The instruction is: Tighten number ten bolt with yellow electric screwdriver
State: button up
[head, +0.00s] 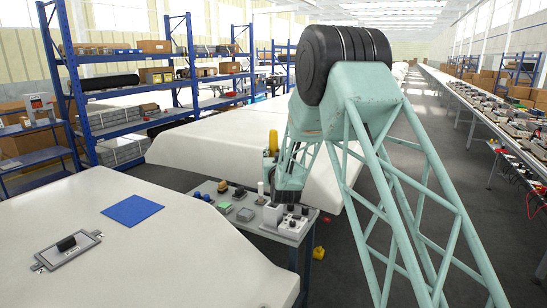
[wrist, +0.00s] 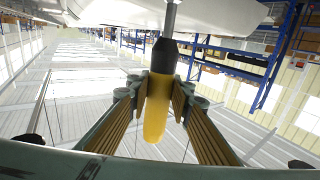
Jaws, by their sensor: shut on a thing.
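The yellow electric screwdriver (wrist: 156,108) is between the fingers of my gripper (wrist: 160,84) in the wrist view. It has a black collar and a grey shaft that runs to the top edge of the picture, by a white surface. My gripper is shut on its yellow body. In the head view a yellow part of the screwdriver (head: 273,141) shows beside my arm, above the small table. My arm hides most of the gripper there. The number ten bolt cannot be made out in either view, and the screwdriver's tip is out of sight.
A grey table (head: 290,232) below my arm holds several small blocks and a white stand. A large white duct surface (head: 130,270) bears a blue mat (head: 132,210) and a handled panel (head: 66,251). Blue shelves (head: 186,60) stand behind. A long bench (head: 480,115) runs along the right.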

aim_at(275, 139)
jog(key=shift+r, duration=3.1)
jog(key=shift+d+f, duration=0.1)
jog(key=shift+d, duration=0.05)
jog(key=s+d+f+h, duration=0.1)
jog(key=s+d+f, duration=0.3)
jog(key=d, duration=0.6)
jog(key=s+d+f+m+h, duration=0.1)
jog(key=s+d+f, duration=0.4)
jog(key=d, duration=0.6)
jog(key=s+d+f+m+h, duration=0.1)
jog(key=s+d+f, duration=0.4)
jog(key=d, duration=0.5)
jog(key=shift+s+d+f+h, duration=0.2)
jog(key=shift+s+h, duration=0.2)
jog(key=shift+s, duration=0.65)
